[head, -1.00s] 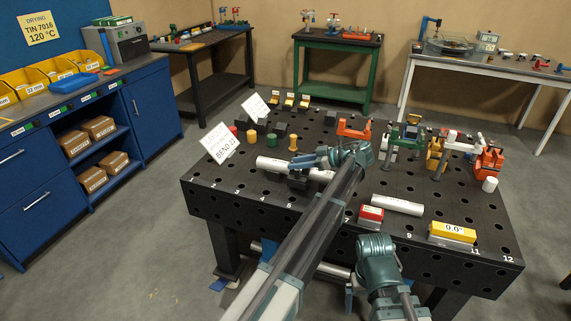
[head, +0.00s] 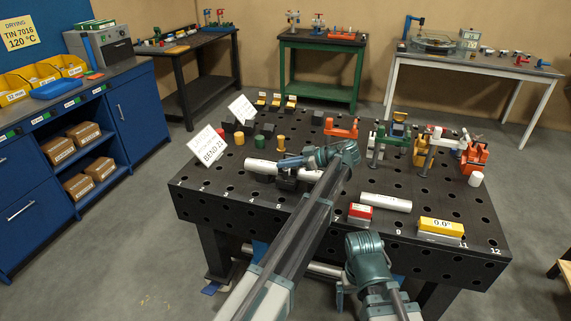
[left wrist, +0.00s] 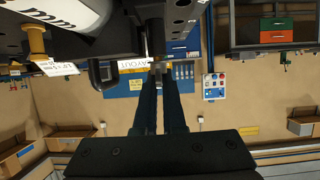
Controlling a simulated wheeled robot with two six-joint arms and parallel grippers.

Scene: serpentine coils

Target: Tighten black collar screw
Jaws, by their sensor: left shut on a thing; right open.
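A white tube (head: 259,166) lies across the near left part of the black perforated table (head: 225,205), held in dark supports. The black collar (head: 288,183) is around or under this tube, partly hidden by my left gripper. My left gripper (head: 280,163) points left over the tube, shut on a small part at the collar that I take to be its screw. In the left wrist view the two fingers (left wrist: 160,75) close on this small dark part; the screw itself is hardly visible. My right gripper (head: 340,298) is open and empty, in front of the table's near edge.
A "BEND 21" card (head: 207,146) and yellow and green posts stand beyond the tube. A second white tube (head: 386,203), a red block (head: 360,211) and a yellow level (head: 441,225) lie to the right. Red and green clamps stand at the back right.

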